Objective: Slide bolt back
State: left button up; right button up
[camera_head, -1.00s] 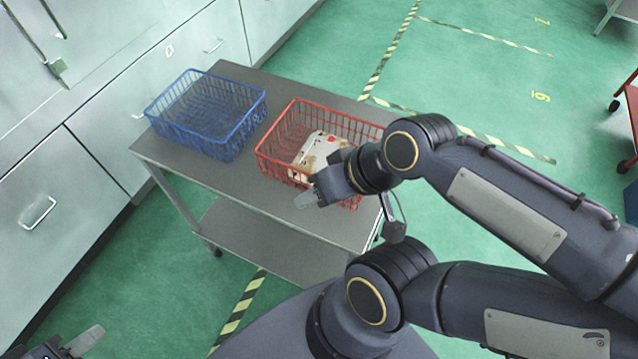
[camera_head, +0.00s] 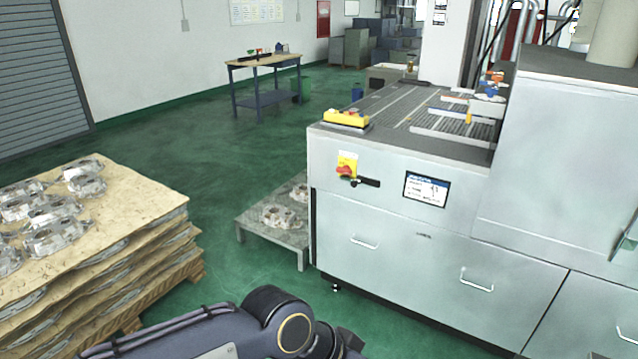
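A black handle-like bar (camera_head: 366,182) sticks out sideways on the grey machine's front panel, just below a red and yellow switch (camera_head: 346,166). I cannot tell for sure whether this bar is the bolt, or how it is set. My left arm comes in along the bottom edge, and its wrist lies in front of and below the machine, well short of the panel. Its gripper fingers are cut off by the lower picture edge. My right arm and gripper are out of the picture.
The grey machine (camera_head: 385,228) has a screen (camera_head: 426,189) and drawers. A stack of cardboard layers (camera_head: 110,235) with several castings stands at left. A low grey table (camera_head: 255,225) holds castings beside the machine. Green floor is free between. A workbench (camera_head: 263,66) stands behind.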

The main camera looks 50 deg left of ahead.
aim_at(354, 181)
jog(key=u, duration=1.5)
jog(key=i+u, duration=0.15)
jog(key=i, duration=0.4)
jog(key=i+u, duration=0.15)
jog(key=i, duration=0.4)
jog(key=i+l+u, duration=0.15)
jog(key=i, duration=0.4)
jog(key=i+l+u, duration=0.15)
jog(key=i, duration=0.4)
jog(key=i+l+u, duration=0.15)
jog(key=i, duration=0.4)
jog(key=l, duration=0.1)
